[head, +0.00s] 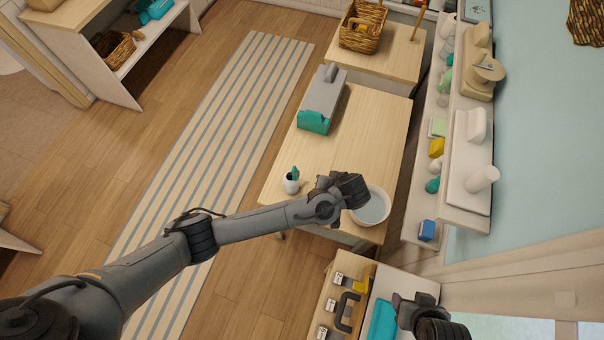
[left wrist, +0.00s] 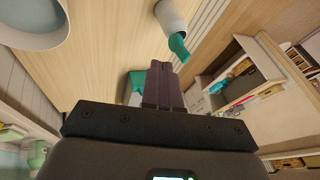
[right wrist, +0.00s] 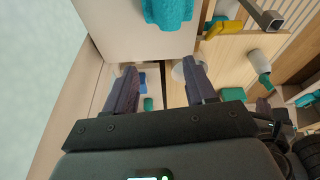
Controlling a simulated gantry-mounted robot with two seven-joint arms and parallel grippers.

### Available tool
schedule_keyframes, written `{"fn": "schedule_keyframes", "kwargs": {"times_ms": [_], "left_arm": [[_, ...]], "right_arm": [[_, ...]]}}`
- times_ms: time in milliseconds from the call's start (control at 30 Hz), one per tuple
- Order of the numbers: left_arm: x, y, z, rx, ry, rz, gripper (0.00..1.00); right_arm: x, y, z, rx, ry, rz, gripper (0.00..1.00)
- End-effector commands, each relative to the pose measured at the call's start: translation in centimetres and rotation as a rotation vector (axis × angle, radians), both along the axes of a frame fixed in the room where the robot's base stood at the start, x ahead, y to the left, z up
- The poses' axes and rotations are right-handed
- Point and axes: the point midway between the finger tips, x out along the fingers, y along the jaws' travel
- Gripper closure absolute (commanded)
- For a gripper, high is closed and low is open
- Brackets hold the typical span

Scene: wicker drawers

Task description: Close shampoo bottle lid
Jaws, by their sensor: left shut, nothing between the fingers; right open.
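A small white bottle (head: 291,186) with a teal lid (head: 295,172) stands on the front left of the light wooden table. In the left wrist view, the white bottle (left wrist: 171,15) is at the top and its teal lid (left wrist: 179,47) sticks out from it, looking raised. My left gripper (left wrist: 162,72) is shut and empty, a short way from the lid and apart from it. In the head view, its fingertips are hidden behind my wrist. My right gripper (right wrist: 160,75) is open and empty, far from the bottle, which also shows in the right wrist view (right wrist: 262,64).
A white bowl (head: 385,199) stands on the table close to my left wrist. A grey and teal box (head: 322,100) is at the table's far end. A teal towel (head: 382,322) lies near my right gripper. Shelves with several bottles line the right wall. The table's middle is clear.

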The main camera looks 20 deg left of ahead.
Motion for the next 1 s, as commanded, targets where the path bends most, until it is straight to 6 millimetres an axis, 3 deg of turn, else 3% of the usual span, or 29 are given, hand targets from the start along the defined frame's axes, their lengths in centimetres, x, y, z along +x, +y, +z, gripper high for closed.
{"fn": "schedule_keyframes", "kwargs": {"times_ms": [100,267,467,833,1000], "left_arm": [[2.0,0.5,0.8,0.036,-0.041,0.002,1.00],[3.0,1.0,0.7,0.050,-0.057,0.004,1.00],[3.7,2.2,-1.4,0.051,-0.056,0.006,1.00],[5.9,5.2,-7.0,0.049,-0.056,0.005,1.00],[5.7,7.5,-7.2,0.049,-0.056,0.005,1.00]], "right_arm": [[0.0,0.0,-0.6,0.000,0.000,0.000,0.45],[0.0,0.0,-0.6,0.000,0.000,0.000,0.45],[0.0,0.0,-0.2,0.000,0.000,0.000,0.45],[0.0,0.0,0.1,0.000,0.000,0.000,0.45],[0.0,0.0,1.3,0.000,0.000,0.001,0.45]]}}
